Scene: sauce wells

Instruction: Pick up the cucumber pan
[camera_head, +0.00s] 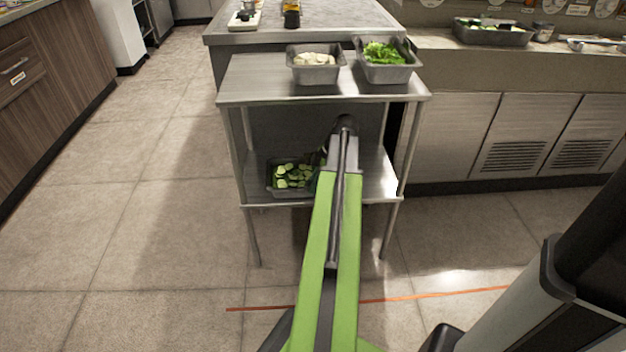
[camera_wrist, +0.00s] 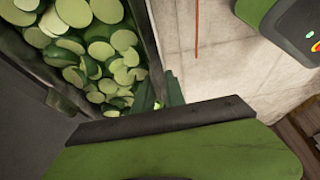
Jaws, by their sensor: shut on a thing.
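The cucumber pan (camera_head: 289,193) is a metal pan of sliced cucumber at the left of the steel table's lower shelf. I cannot tell whether its base touches the shelf. My gripper (camera_head: 321,161) is at the pan's right side, partly hidden by my green arm. In the wrist view, the pan's rim (camera_wrist: 151,42) runs down to the green and dark jaws (camera_wrist: 167,101), which are shut on it. The cucumber slices fill the upper left of that view. The exact contact is partly hidden by the jaw.
The steel table (camera_head: 255,88) has an upper shelf close above the pan. On it stand a pan of pale slices (camera_head: 316,74) and a pan of lettuce (camera_head: 387,73). Table legs stand on both sides. A counter (camera_head: 470,75) is at right. Floor (camera_head: 140,220) at left is clear.

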